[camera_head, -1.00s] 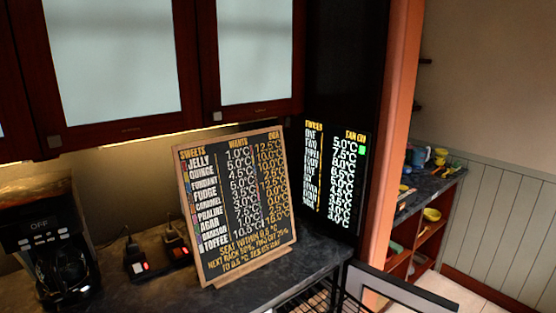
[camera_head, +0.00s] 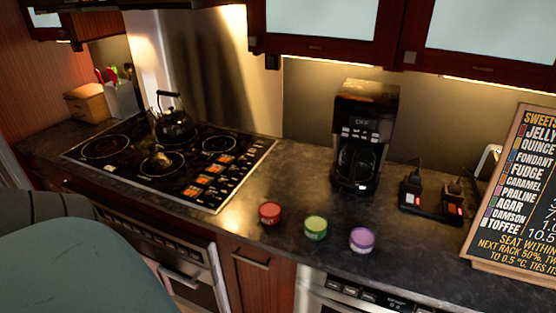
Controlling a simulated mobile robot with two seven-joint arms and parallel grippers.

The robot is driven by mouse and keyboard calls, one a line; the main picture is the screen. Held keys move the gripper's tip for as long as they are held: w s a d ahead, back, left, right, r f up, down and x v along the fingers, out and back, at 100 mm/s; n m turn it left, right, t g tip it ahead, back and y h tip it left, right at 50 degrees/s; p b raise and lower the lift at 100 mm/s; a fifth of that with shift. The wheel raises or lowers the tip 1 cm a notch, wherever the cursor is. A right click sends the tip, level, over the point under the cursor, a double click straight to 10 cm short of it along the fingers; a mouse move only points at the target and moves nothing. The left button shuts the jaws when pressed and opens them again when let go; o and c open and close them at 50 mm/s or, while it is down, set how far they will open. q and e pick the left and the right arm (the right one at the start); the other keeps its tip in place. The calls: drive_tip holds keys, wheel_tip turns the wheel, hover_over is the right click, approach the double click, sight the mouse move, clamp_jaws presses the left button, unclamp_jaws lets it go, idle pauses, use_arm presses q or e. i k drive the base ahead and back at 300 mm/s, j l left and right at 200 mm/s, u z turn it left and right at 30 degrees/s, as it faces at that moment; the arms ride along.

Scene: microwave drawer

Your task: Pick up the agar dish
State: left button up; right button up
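Three small round lidded dishes stand upright in a row on the dark counter, right of the cooktop: a red one (camera_head: 270,213), a green one (camera_head: 316,228) and a purple one (camera_head: 361,240). They are apart from each other. Their labels are too small to read, so I cannot tell from the lettering which is the agar dish. The chalkboard (camera_head: 520,195) at the right edge lists AGAR among several sweets and is cut off by the frame. Neither of my grippers is in view.
A black cooktop (camera_head: 165,158) with a kettle (camera_head: 174,122) lies to the left. A coffee maker (camera_head: 362,140) stands behind the dishes, and a black device with red lights (camera_head: 431,205) is right of it. Wall cabinets (camera_head: 330,30) hang above. Counter around the dishes is clear.

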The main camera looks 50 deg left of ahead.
sight(314, 226)
drive_tip(key=u, duration=1.2)
